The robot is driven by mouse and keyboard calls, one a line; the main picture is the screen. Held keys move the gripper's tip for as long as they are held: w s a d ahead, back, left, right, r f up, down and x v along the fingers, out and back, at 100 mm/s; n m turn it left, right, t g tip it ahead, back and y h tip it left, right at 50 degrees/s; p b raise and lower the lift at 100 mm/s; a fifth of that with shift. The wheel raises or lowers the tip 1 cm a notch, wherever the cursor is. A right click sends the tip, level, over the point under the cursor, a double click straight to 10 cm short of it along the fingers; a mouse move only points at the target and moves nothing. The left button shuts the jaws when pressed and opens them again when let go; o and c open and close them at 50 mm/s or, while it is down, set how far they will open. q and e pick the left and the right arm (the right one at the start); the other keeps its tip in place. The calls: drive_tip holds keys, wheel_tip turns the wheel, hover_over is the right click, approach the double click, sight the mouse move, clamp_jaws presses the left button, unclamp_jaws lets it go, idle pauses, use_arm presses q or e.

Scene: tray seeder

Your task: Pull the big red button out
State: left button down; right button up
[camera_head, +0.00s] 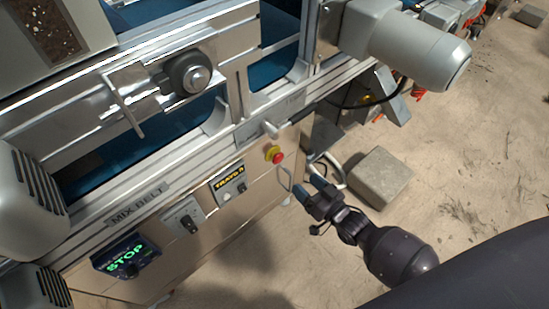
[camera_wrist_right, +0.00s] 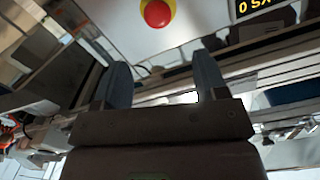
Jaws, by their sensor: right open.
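The big red button (camera_head: 278,158) sits on a yellow base on the machine's front panel, near its right end in the head view. In the right wrist view the button (camera_wrist_right: 157,13) shows at the top, beyond the fingertips, with part of its yellow ring around it. My right gripper (camera_head: 304,180) is open, a little below and to the right of the button in the head view. Its two fingers are apart in the right wrist view (camera_wrist_right: 160,80), with nothing between them, and they do not touch the button. My left gripper is not in view.
A display marked TRAYS (camera_head: 229,174), a switch box (camera_head: 183,217) and a STOP display (camera_head: 127,257) lie left. A concrete block (camera_head: 380,178) rests on the floor at right.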

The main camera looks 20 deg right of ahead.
sight(280, 160)
drive_tip(key=x, duration=0.2)
drive_tip(key=b+x, duration=0.1)
drive_tip(key=x, duration=0.2)
drive_tip(key=f+x, duration=0.1)
drive_tip(key=x, duration=0.2)
drive_tip(key=shift+w+b, duration=0.15)
drive_tip(key=shift+b, duration=0.25)
drive_tip(key=x, duration=0.3)
drive_tip(key=shift+r+b, duration=0.15)
drive_tip(key=shift+b, duration=0.15)
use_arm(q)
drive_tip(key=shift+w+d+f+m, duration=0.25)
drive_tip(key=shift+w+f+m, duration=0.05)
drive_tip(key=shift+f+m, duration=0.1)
use_arm(e)
drive_tip(key=shift+w+a+r, duration=0.1)
drive_tip(key=shift+w, duration=0.3)
